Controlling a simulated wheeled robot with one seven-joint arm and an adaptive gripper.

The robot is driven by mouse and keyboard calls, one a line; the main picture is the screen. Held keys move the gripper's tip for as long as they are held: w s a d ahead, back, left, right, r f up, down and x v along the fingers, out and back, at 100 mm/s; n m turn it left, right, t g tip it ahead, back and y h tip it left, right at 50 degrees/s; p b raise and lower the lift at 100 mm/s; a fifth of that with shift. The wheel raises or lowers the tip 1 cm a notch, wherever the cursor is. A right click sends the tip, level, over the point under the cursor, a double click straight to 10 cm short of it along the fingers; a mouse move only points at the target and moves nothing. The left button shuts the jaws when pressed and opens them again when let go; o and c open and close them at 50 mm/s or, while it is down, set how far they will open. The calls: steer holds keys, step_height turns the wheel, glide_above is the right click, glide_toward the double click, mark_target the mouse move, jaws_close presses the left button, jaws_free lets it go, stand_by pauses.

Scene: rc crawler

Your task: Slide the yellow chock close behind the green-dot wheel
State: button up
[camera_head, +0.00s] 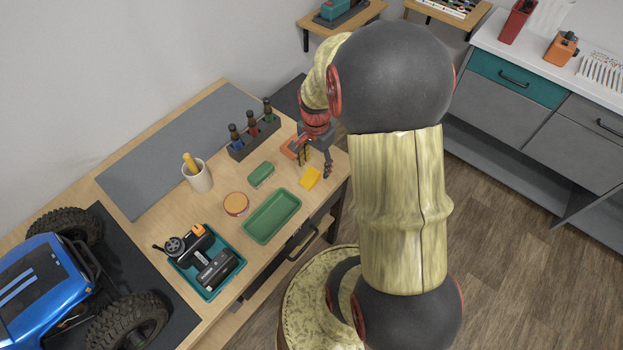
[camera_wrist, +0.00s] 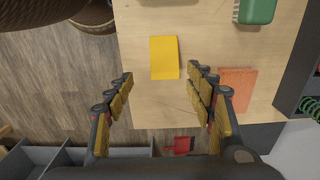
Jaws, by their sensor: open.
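The yellow chock (camera_head: 310,178) lies on the wooden bench near its right front edge. In the wrist view the yellow chock (camera_wrist: 164,57) sits just ahead of the gap between my fingertips. My gripper (camera_head: 316,167) is open and empty beside it; its spread fingers (camera_wrist: 162,78) also show in the wrist view, apart from the chock. The blue crawler (camera_head: 45,290) stands at the far left on a dark mat, with large black tyres in view. No green dot can be made out on the wheels seen.
An orange block (camera_head: 288,149) lies beside my gripper, also in the wrist view (camera_wrist: 237,88). A green tray (camera_head: 272,217), a green box (camera_head: 261,174), a round orange-lidded tin (camera_head: 236,204) and a teal tray of parts (camera_head: 206,292) stand between chock and crawler. A cup (camera_head: 198,178) is behind.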

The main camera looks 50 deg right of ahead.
mark_target(313, 172)
steer(key=f+b, duration=0.1)
steer(key=f, duration=0.2)
steer(key=f+b, duration=0.1)
steer(key=f, duration=0.1)
steer(key=shift+w+f+b, duration=0.15)
steer(key=shift+w+b, duration=0.2)
steer(key=shift+w, duration=0.05)
steer(key=c, duration=0.4)
steer(key=c, duration=0.9)
